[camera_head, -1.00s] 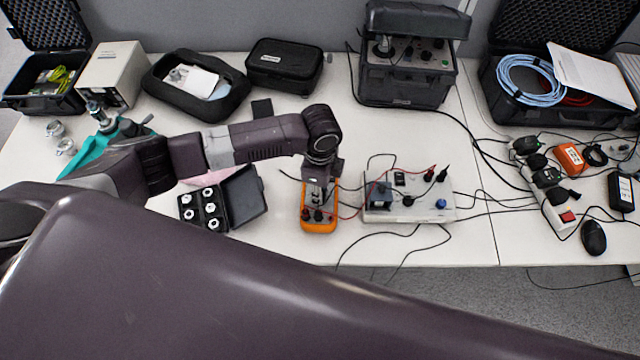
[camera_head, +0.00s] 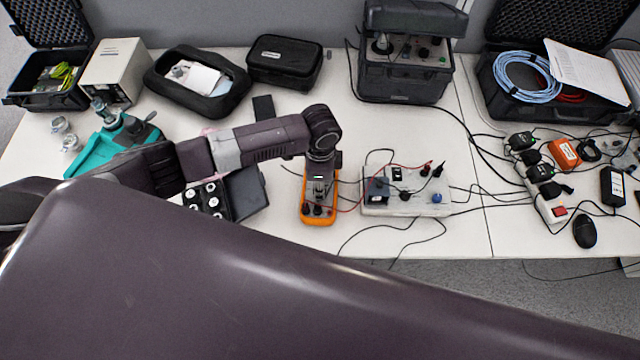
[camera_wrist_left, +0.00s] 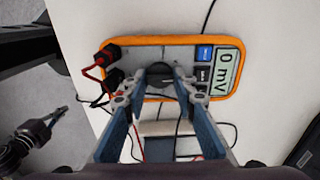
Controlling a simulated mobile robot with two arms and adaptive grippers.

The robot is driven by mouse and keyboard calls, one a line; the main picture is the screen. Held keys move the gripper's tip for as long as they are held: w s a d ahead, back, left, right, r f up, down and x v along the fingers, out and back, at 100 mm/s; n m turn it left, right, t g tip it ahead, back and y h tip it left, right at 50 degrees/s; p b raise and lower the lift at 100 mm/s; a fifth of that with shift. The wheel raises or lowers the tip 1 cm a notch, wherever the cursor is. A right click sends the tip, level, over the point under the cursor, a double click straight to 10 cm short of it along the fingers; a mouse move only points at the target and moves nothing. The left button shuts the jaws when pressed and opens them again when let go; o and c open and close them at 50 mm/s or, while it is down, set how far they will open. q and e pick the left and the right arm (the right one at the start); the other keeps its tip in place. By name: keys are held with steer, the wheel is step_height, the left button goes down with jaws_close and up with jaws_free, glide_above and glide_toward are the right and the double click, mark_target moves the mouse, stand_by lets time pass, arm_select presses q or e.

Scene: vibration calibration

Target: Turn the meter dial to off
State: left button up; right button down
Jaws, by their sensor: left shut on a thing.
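The orange multimeter (camera_head: 318,217) lies on the table in the middle of the head view, partly hidden under my left gripper (camera_head: 319,198). In the left wrist view the meter (camera_wrist_left: 140,41) shows its orange rim, its display (camera_wrist_left: 228,70) reading 0 mV, and red and black plugs at its left end. The dark round dial (camera_wrist_left: 161,76) sits between the fingertips of my left gripper (camera_wrist_left: 160,85), which is shut on it. The dial's markings are too small to read. My right gripper is not in view.
A white box with leads (camera_head: 408,194) stands just right of the meter. An open black case (camera_head: 228,196) with white fittings lies to its left. Red and black leads cross the table around the meter. A power strip (camera_head: 541,190) lies further right.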

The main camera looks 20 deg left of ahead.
arm_select(q)
steer(key=o, duration=1.2)
steer(key=shift+c, duration=0.2)
step_height(320, 180, up, 12)
